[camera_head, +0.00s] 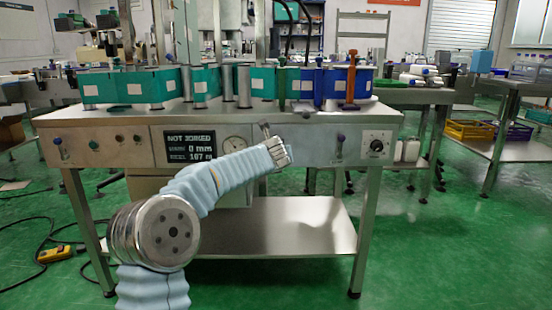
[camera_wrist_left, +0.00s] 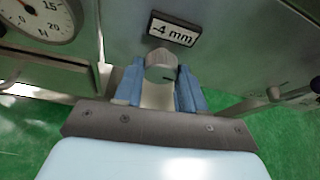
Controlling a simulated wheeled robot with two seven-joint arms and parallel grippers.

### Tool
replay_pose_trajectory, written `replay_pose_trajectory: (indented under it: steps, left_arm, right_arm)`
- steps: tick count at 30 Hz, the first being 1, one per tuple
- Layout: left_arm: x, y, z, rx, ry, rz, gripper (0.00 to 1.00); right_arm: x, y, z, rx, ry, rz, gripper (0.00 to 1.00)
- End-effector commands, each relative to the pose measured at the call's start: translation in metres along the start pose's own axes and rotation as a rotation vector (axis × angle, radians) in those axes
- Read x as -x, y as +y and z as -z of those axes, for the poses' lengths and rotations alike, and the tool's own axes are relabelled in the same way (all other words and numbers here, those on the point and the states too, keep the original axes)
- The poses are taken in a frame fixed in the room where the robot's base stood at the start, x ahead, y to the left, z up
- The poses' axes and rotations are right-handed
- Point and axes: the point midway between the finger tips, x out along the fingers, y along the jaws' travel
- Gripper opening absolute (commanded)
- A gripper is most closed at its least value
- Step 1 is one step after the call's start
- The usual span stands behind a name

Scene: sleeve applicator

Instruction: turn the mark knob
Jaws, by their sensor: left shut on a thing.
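The mark knob (camera_wrist_left: 160,67) is a grey ribbed round knob on the front panel, just under a dark plate reading "-4 mm" (camera_wrist_left: 173,29). A short dark line shows at its lower right. My left gripper (camera_wrist_left: 160,78) has its blue fingers on either side of the knob and is shut on it. In the head view my left gripper (camera_head: 279,152) is at the panel, right of the round gauge (camera_head: 236,145), and hides the knob. The panel display (camera_head: 190,145) reads "NOT JOINED", with "0 mm" and "107 m" below. My right gripper is out of view.
The gauge also shows in the left wrist view (camera_wrist_left: 40,18). A black-and-white dial (camera_head: 376,145) and a small lever (camera_head: 339,146) are on the panel to the right. Teal and blue blocks (camera_head: 205,83) line the bench top (camera_head: 215,115). The lower shelf (camera_head: 270,230) is bare.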

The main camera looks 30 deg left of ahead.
Motion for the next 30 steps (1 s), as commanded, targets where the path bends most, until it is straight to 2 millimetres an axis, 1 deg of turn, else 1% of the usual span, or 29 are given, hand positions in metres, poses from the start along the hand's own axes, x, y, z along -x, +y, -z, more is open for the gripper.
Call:
replay_pose_trajectory:
  steps: [1, 7, 20, 21, 25, 30]
  left_arm:
    - [-0.0012, 0.0012, 0.0028, 0.013, 0.005, 0.002, 0.09]
    - [-0.0011, 0.0008, 0.0027, 0.048, 0.004, 0.018, 0.09]
    - [-0.0011, 0.0005, 0.003, 0.055, 0.005, 0.022, 0.09]
    - [-0.0011, 0.0005, 0.003, 0.055, 0.005, 0.022, 0.44]
    - [-0.0009, 0.0004, 0.0022, 0.055, 0.004, 0.022, 0.64]
    - [-0.0004, 0.0003, 0.0012, 0.055, 0.002, 0.023, 0.65]
  right_arm:
    - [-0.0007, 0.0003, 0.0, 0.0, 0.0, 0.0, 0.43]
    - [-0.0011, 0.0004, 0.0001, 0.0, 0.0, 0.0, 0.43]
    - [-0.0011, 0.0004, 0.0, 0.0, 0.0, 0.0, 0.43]
    - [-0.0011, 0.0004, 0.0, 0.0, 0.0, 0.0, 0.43]
    - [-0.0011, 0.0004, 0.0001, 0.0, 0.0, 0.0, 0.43]
    - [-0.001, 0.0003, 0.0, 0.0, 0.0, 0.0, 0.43]
